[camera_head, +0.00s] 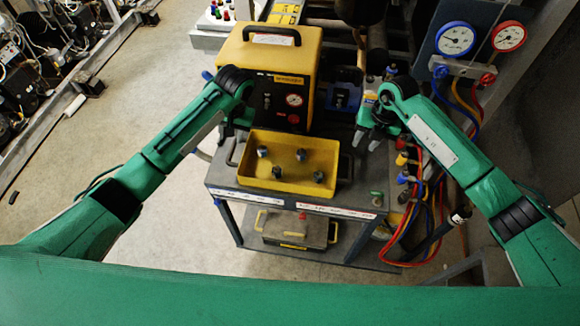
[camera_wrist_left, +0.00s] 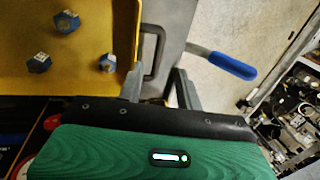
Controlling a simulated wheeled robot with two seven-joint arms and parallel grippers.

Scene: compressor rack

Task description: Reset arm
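My left gripper (camera_head: 229,132) is to the left of the yellow compressor case in the head view, partly hidden by its own wrist. In the left wrist view its two grey fingers (camera_wrist_left: 158,88) are apart with nothing held between them. My right gripper (camera_head: 368,139) is over the right part of the cart top. Its fingers point down, are apart and appear empty. Both green arms are bent at the elbow and reach forward.
A yellow tray (camera_head: 243,180) with several small fittings sits on the grey cart (camera_head: 225,175). Behind it stands the yellow compressor case (camera_head: 240,62). Gauges (camera_head: 455,39) and coloured hoses (camera_head: 432,215) are at right. A blue-handled lever (camera_wrist_left: 233,66) is beside the cart.

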